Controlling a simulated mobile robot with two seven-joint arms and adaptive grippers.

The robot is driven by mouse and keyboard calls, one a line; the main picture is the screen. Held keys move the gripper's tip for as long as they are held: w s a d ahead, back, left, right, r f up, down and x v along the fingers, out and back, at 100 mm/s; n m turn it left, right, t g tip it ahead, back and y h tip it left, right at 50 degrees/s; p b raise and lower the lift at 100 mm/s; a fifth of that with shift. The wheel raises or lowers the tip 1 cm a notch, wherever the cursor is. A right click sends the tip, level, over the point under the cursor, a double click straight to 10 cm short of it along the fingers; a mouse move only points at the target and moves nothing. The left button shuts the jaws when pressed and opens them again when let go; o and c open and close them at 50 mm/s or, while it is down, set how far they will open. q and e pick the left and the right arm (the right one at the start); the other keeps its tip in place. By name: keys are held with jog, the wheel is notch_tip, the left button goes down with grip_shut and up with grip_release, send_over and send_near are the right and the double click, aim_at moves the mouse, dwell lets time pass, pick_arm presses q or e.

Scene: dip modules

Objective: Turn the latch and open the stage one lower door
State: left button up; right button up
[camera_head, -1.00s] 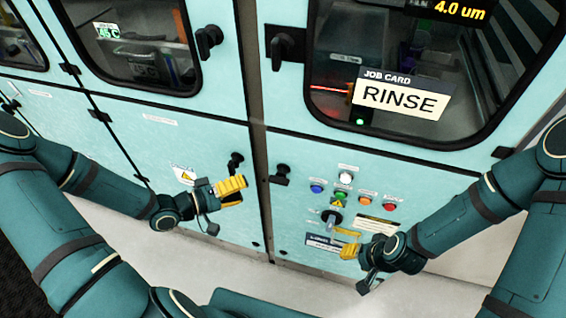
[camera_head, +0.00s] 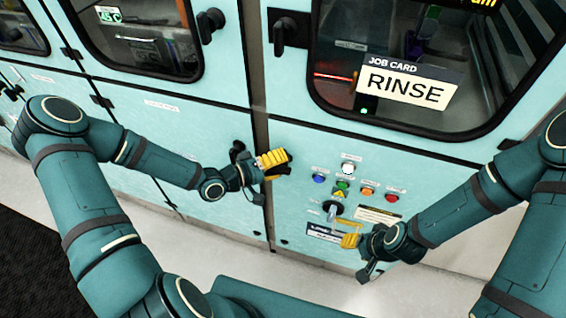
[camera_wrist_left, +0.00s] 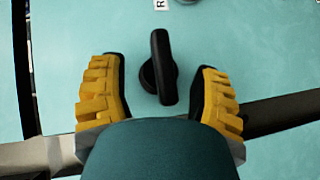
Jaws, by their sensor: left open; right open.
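A black latch handle (camera_wrist_left: 162,65) on a pale teal panel shows in the left wrist view, standing upright between the spread yellow fingers of my left gripper. It appears apart from both fingers. In the head view my left gripper (camera_head: 274,164) is open at the seam between two lower panels and hides the latch area behind it. Another black latch (camera_head: 238,152) shows on the lower left door (camera_head: 150,130), just left of the gripper. I cannot read which panel is stage one. My right gripper (camera_head: 350,240) is open and empty, low in front of the lower right panel (camera_head: 300,210).
Several colored buttons (camera_head: 342,185) and a grey knob (camera_head: 333,208) sit on the lower right panel near my right gripper. Black handles (camera_head: 210,24) and (camera_head: 286,33) are on the upper doors. A RINSE card (camera_head: 407,88) hangs at the right window. Pale floor is clear below.

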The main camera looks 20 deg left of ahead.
pick_arm(q)
jog(key=shift+w+d+f, duration=0.1)
jog(key=shift+w+d, duration=0.3)
jog(key=shift+d, duration=0.05)
grip_shut()
jog(key=shift+s, duration=0.15)
